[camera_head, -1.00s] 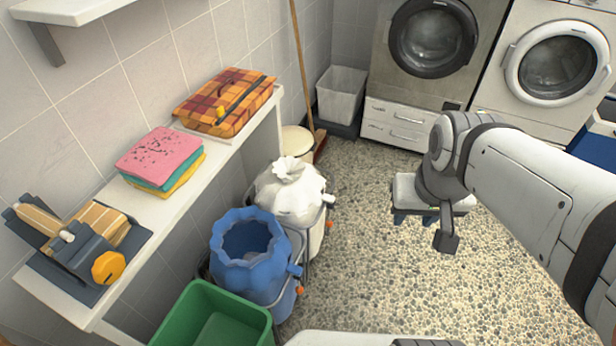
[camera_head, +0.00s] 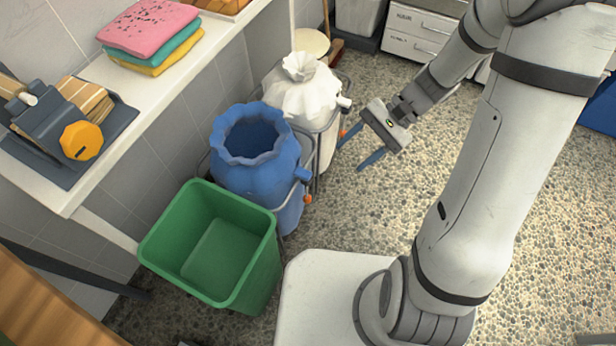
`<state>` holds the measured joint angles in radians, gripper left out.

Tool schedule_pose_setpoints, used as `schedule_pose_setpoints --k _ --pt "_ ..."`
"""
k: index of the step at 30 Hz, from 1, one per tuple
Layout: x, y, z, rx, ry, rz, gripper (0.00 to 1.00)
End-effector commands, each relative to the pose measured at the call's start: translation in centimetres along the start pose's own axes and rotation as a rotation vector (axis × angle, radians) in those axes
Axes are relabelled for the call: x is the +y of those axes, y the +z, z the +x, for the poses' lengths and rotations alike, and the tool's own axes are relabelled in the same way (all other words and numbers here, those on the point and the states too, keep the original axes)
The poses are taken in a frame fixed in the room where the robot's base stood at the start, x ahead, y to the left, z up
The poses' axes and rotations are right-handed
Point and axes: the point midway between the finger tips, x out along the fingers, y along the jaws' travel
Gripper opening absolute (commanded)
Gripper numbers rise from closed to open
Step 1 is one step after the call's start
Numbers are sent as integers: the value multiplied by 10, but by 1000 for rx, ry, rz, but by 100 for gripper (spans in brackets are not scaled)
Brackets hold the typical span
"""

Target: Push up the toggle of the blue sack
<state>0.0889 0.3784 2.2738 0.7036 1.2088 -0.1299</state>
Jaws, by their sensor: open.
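The blue sack (camera_head: 238,170) stands in a wire holder left of centre, its gathered mouth open. A blue toggle (camera_head: 303,174) sticks out on the sack's right side, with a small orange knob (camera_head: 307,199) below it. My gripper (camera_head: 361,151) is open and empty, its two blue fingers pointing down and left. It is to the right of the blue sack and apart from it, near the white sack's front.
A white sack (camera_head: 300,98) with a closed top and a white toggle (camera_head: 344,102) stands behind the blue one. A green bin (camera_head: 160,243) is in front. A shelf (camera_head: 98,175) runs along the left wall. The pebbled floor at right is open.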

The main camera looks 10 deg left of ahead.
Motion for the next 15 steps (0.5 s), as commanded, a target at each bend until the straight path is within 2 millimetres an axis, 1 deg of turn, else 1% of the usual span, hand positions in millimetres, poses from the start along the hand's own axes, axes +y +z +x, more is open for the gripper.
schedule_pose_setpoints --k 1,8,9,11,12,14,15 --pt "7 -27 24 -53 -46 47 50" --pt "15 -110 96 -251 -284 251 50" --pt "18 -126 108 -279 -328 288 50" --pt "24 -150 128 -319 -394 343 50" --pt "28 -166 141 -343 -438 380 50" --pt "36 -190 161 -376 -504 436 50" --pt "42 -206 175 -396 -548 474 50"
